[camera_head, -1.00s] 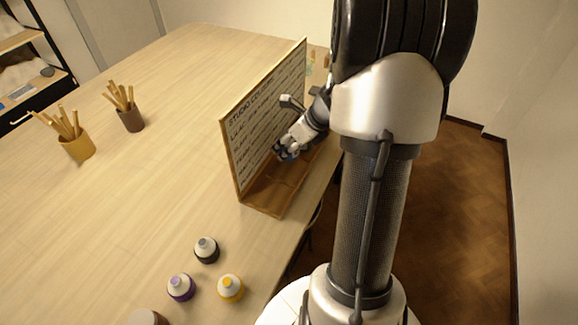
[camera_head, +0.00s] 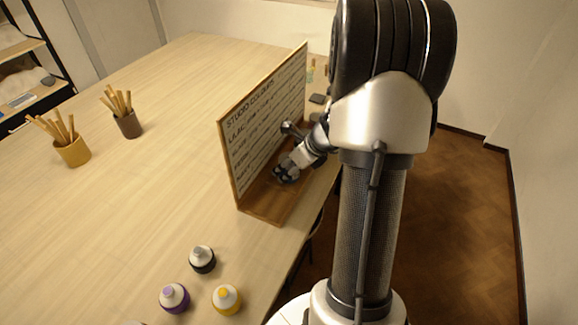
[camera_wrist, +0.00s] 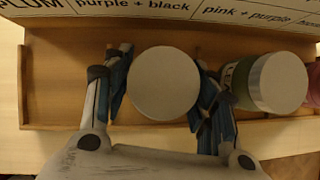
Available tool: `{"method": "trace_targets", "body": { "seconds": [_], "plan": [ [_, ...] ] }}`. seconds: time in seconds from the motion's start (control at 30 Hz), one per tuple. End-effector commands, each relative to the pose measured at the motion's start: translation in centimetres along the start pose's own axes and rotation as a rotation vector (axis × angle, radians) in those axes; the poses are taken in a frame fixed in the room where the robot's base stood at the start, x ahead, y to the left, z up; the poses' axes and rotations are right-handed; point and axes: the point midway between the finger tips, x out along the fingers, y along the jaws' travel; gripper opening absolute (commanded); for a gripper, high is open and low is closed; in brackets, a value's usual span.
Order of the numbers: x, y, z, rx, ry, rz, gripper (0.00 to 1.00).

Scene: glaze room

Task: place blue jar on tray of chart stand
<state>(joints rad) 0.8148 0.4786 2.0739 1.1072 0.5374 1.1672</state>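The chart stand (camera_head: 262,120) is an upright lettered board near the right edge of the table, with a shallow wooden tray (camera_head: 262,204) along its foot. My gripper (camera_head: 284,174) is low over this tray, in front of the board. In the wrist view my gripper (camera_wrist: 162,88) has its fingers on both sides of a jar with a round white lid (camera_wrist: 163,84), above the tray floor (camera_wrist: 62,85). The jar's body is hidden under the lid, so I cannot confirm its blue colour or whether it touches the tray.
A green jar (camera_wrist: 270,84) with a white lid is close right of my fingers, with a pinkish thing (camera_wrist: 314,84) beyond. Black (camera_head: 203,260), purple (camera_head: 174,298) and yellow (camera_head: 227,300) jars stand at the near edge. Two brush pots (camera_head: 72,148) (camera_head: 128,122) stand left.

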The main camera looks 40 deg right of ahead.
Motion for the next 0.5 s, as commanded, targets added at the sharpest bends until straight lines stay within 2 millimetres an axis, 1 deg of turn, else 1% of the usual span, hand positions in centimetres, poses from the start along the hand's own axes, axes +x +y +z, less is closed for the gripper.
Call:
{"method": "trace_targets", "body": {
  "seconds": [0.03,0.27,0.5],
  "plan": [
    [-0.02,0.01,0.01,0.000,0.000,0.000,0.57],
    [-0.04,0.01,0.02,0.000,0.000,0.000,0.72],
    [-0.04,0.01,0.02,0.000,0.000,0.000,0.72]
  ]
}}
